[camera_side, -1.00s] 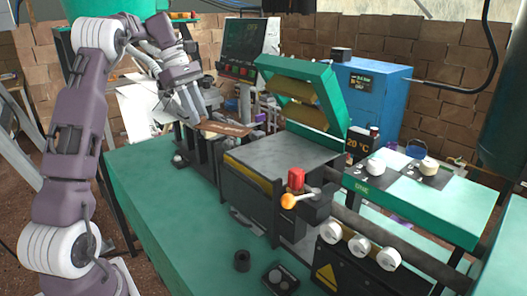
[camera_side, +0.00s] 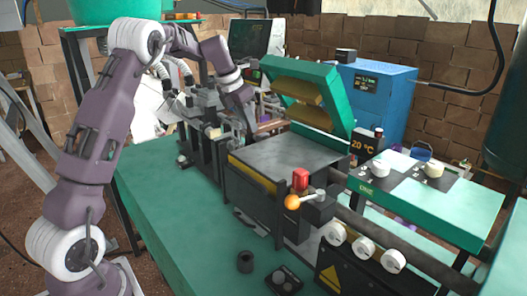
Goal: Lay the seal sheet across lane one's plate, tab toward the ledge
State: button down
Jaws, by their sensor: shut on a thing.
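My gripper (camera_side: 253,128) hangs behind the near machine, left of the raised green lid, with its fingertips partly hidden. It is shut on a thin brown sheet (camera_side: 271,126), which looks like the seal sheet. Only a strip of the sheet shows, right of the jaws, so its tab cannot be made out. A dark flat plate (camera_side: 290,157) tops the near machine, in front of the sheet. I cannot tell which plate is lane one's or which edge is the ledge.
The green lid (camera_side: 317,93) stands raised with tan pads inside. A blue box (camera_side: 372,98) stands behind. The green tabletop (camera_side: 190,226) at front left is mostly clear.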

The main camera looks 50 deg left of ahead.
aim_at(253, 157)
notch_tip(253, 157, down, 9)
jog(key=shift+r, duration=0.15)
jog(key=c, duration=1.2)
grip_release()
jog(key=shift+c, duration=0.2)
